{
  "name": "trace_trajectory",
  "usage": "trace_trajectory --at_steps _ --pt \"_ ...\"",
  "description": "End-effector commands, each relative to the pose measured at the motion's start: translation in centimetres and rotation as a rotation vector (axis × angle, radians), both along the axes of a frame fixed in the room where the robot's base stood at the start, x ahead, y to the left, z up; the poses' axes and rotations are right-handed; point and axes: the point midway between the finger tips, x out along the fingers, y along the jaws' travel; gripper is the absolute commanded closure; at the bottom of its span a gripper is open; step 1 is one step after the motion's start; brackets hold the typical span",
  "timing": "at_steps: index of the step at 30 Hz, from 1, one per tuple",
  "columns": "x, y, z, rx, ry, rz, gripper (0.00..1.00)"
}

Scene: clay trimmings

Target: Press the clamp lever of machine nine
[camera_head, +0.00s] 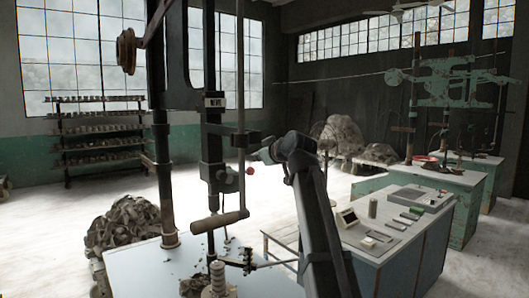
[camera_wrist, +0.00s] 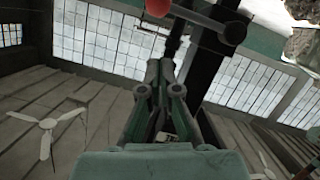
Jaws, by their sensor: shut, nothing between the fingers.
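Machine nine is the dark upright column with a small label (camera_head: 215,102) that seems to read NINE. A short lever with a red ball knob (camera_head: 250,170) sticks out from its column; I take this as the clamp lever. The red ball (camera_wrist: 158,7) also shows at the top edge of the wrist view, beyond my fingertips, partly cut off. My gripper (camera_head: 259,156) is just above and right of the knob in the head view. In the wrist view my gripper (camera_wrist: 162,68) has its fingers together, empty. I cannot tell whether it touches the lever.
A wooden-gripped handle (camera_head: 220,222) hangs lower on the machine, above a pale table (camera_head: 155,268) with clay scraps. A grey-topped bench (camera_head: 390,245) with small items stands at the right. A clay heap (camera_head: 125,225) and a shelf rack (camera_head: 100,140) stand left.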

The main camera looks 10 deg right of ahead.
Motion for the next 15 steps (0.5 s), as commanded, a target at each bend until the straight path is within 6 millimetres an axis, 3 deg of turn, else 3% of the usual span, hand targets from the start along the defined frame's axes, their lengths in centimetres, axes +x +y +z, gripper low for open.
trace_trajectory --at_steps 5,15 --pt "3.4 1.1 -0.7 0.001 0.002 0.001 1.00" --pt "4.8 0.7 -3.9 0.001 0.000 0.000 1.00"
